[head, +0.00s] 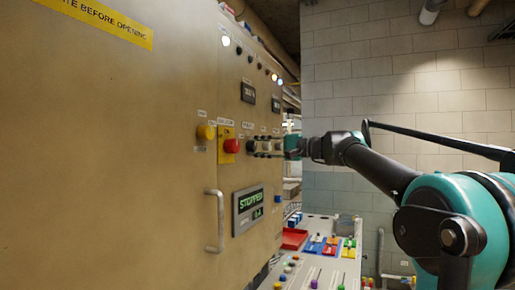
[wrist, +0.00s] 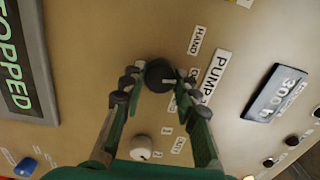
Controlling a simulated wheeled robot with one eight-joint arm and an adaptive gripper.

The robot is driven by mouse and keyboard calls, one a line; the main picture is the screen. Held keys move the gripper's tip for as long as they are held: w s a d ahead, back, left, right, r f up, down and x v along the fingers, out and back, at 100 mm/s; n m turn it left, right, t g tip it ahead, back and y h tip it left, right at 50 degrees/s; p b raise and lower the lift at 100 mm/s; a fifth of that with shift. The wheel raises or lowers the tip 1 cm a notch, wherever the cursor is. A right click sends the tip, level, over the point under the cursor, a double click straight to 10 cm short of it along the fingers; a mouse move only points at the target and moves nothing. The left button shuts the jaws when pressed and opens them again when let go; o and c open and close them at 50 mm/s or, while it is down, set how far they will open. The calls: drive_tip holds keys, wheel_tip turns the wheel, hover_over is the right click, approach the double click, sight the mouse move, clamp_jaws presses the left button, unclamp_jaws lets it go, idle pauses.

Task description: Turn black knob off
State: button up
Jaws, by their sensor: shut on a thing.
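The black knob (wrist: 158,76) sits on the tan panel in the wrist view, beside a white PUMP label (wrist: 214,74) and a HAND label (wrist: 197,38). A small light mark shows on its face. My gripper (wrist: 158,92) has its two dark fingertips on either side of the knob, shut on it. In the head view my gripper (head: 268,146) reaches the panel from the right, and its fingers largely hide the knob. The label next to the knob is partly covered by a finger.
A white knob (wrist: 143,147) is below the black one. A display reading STOPPED (head: 249,207) and a handle (head: 215,221) are lower. A console (head: 318,262) stands below right.

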drive_tip(key=shift+m, duration=0.8)
drive_tip(key=o, duration=1.2)
drive_tip(key=shift+c, duration=0.2)
drive_tip(key=v, duration=1.2)
